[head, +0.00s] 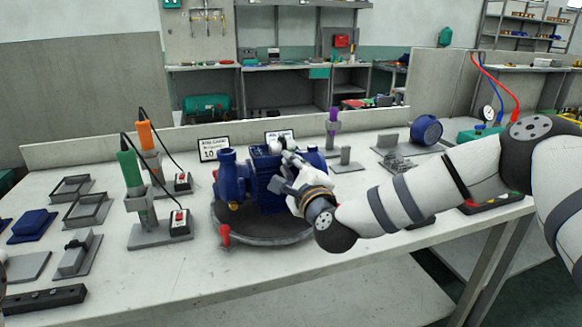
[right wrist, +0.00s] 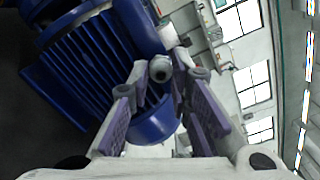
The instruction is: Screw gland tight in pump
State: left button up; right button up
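The blue pump (head: 268,180) sits on a dark round turntable (head: 262,232) on the bench. My right gripper (head: 284,172) is at the right front of the pump and covers part of it. In the right wrist view, the fingers of my right gripper (right wrist: 161,78) stand apart on either side of a small grey round fitting (right wrist: 160,68) in front of the pump's blue body (right wrist: 85,70). I cannot tell whether this fitting is the gland, or how deep it sits. My left gripper is not clearly in view.
Green (head: 130,168) and orange (head: 145,134) handled tools stand in holders left of the pump, with switch boxes beside them. A purple-topped tool (head: 333,115) stands behind. Trays lie far left.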

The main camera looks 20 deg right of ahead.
jog(key=shift+o, duration=0.4)
jog(key=o, duration=0.5)
jog(key=shift+s, duration=0.1)
jog(key=s, duration=0.4)
jog(key=shift+s+p, duration=0.2)
jog(key=shift+p, duration=0.1)
pick_arm(q)
jog(key=shift+w+r, duration=0.4)
jog(key=shift+w, duration=0.05)
pick_arm(e)
jog(key=shift+s+d, duration=0.1)
jog(key=shift+s, duration=0.65)
